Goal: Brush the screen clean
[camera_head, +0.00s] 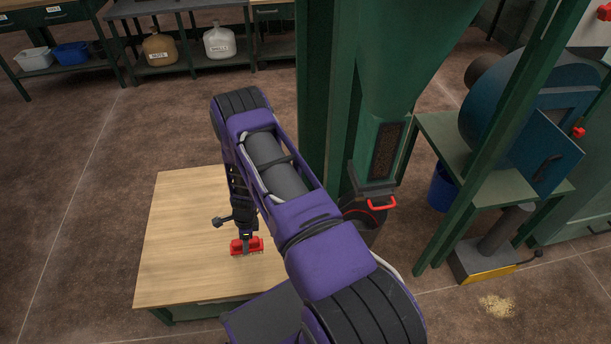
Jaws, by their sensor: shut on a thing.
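A red brush (247,247) with pale bristles along its lower edge shows over the wooden tabletop. My gripper (245,234) points down and is shut on the brush from above; the grip itself is small and partly hidden by my dark wrist. I cannot tell whether the bristles touch the tabletop. A dark brown perforated panel, which looks like the screen (387,150), is set in the lower front of the green hopper (400,80), to the right of my arm. The brush and my gripper are well apart from it.
The wooden table (180,215) is otherwise bare. Green posts (325,90) stand beside the hopper. A red-handled slide (382,203) sits below the screen. A blue machine (530,110) on a green stand, a blue bucket (443,188) and spilled grain (497,306) are at the right.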

